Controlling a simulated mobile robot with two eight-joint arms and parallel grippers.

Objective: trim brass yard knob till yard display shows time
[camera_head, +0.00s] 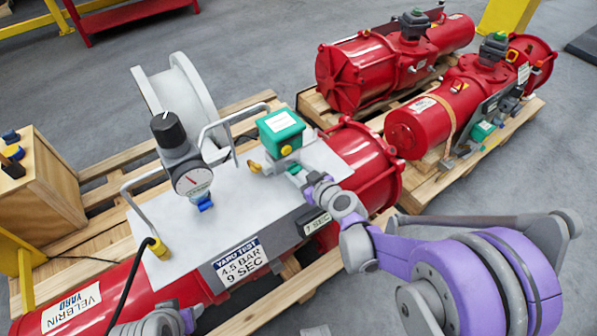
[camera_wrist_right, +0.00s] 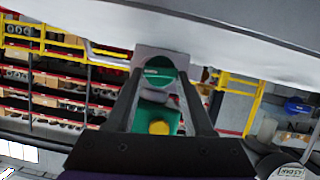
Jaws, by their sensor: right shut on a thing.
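A green box (camera_head: 281,132) with a yellow round part (camera_head: 287,150) stands on the grey plate of the front red actuator. My right gripper (camera_head: 294,171) is shut at the lower front of this box. The brass yard knob is hidden at its fingertips. In the right wrist view the fingers (camera_wrist_right: 157,85) converge with green and yellow parts between them. The small yard display (camera_head: 317,223) appears to read 7 SEC. The yard test plate (camera_head: 240,260) reads 4.5 BAR 9 SEC. My left gripper (camera_head: 187,318) is low at the bottom edge; its jaws are unclear.
A pressure gauge (camera_head: 192,180) with a black knob (camera_head: 168,128) stands left of the green box. Metal handles (camera_head: 235,125) rise from the plate. A wooden box (camera_head: 40,185) is at the left.

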